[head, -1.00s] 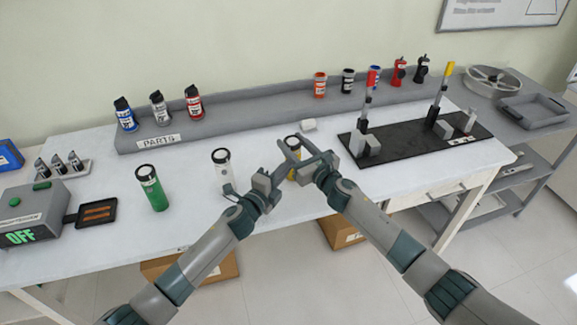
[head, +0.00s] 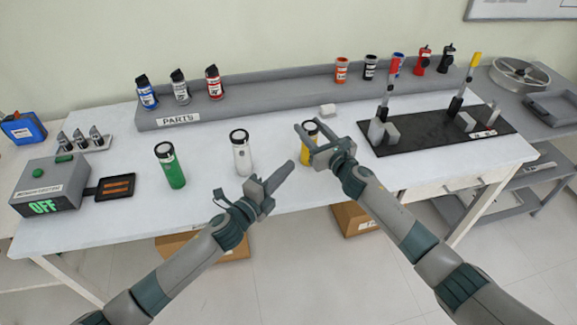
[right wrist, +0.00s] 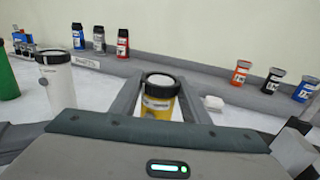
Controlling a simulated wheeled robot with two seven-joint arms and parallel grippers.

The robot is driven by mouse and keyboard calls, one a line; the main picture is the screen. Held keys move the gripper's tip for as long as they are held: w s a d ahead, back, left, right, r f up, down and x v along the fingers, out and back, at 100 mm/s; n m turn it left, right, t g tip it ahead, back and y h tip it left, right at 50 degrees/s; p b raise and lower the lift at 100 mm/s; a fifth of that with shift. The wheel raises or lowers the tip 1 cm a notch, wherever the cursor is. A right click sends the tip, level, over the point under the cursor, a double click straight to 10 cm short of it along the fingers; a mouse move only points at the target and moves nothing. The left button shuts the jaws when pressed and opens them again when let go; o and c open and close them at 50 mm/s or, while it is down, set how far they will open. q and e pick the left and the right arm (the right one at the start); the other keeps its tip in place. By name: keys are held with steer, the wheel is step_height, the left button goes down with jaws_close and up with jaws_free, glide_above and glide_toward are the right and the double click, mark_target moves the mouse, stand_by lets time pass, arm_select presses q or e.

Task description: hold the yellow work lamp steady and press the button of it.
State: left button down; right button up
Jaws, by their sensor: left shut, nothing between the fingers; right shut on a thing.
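The yellow work lamp (head: 306,156) stands upright on the white table, with a dark ring and pale face on top. My right gripper (head: 309,138) is shut around its upper body; in the right wrist view the lamp (right wrist: 157,106) sits between the two fingers (right wrist: 157,98). Part of the lamp is hidden by the gripper in the head view.
A white lamp (head: 240,155) and a green lamp (head: 170,168) stand to the left on the table. A grey box reading OFF (head: 48,187) is at the far left. A black board with posts (head: 430,140) lies to the right. A small white block (head: 327,110) lies behind the yellow lamp.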

steer(key=shift+d+f, duration=0.1)
steer(key=shift+f, duration=0.1)
steer(key=o, duration=1.3)
steer(key=shift+o, duration=0.3)
steer(key=shift+w, duration=0.1)
steer(key=shift+r, duration=0.15)
steer(key=v, duration=1.2)
